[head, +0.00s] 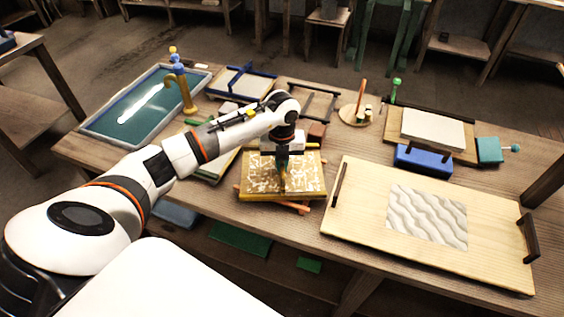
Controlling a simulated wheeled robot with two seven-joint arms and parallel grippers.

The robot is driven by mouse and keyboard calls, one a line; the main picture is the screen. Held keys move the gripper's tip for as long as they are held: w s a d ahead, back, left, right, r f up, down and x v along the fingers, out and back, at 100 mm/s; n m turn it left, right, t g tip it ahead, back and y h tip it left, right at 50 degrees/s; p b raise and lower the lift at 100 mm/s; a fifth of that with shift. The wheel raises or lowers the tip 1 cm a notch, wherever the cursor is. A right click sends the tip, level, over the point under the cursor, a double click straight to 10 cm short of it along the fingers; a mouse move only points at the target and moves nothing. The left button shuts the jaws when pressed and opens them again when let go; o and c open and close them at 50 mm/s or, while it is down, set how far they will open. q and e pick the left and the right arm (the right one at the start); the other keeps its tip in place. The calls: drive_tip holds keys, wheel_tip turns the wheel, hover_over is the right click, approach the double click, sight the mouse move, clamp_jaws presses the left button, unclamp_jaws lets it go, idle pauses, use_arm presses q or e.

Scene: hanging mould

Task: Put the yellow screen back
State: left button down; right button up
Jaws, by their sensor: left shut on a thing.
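The yellow screen (310,185), a flat yellow-edged panel with a mottled brown and white face, is at the middle of the table's near side. It lies about level above reddish-orange wooden pieces (302,208) that stick out under its edge. I cannot tell whether it touches them. My left gripper (283,188) reaches down over the middle of the screen and is shut on it. The fingers hide the exact place of the grip. My right gripper is not in view.
A pale board (365,235) with dark end handles and a wavy grey sheet lies to the right. A blue-green tray (130,112) with a brass tap stands at the left. Behind are a dark frame (318,100), a round wooden stand (355,115) and a blue block (422,161).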

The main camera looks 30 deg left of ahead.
use_arm(q)
drive_tip(key=shift+f, duration=0.2)
drive_tip(key=c, duration=1.5)
unclamp_jaws()
drive_tip(key=shift+r, duration=0.45)
wheel_tip(320, 180, up, 12)
drive_tip(key=shift+f+b, duration=0.15)
drive_tip(key=shift+b, duration=0.65)
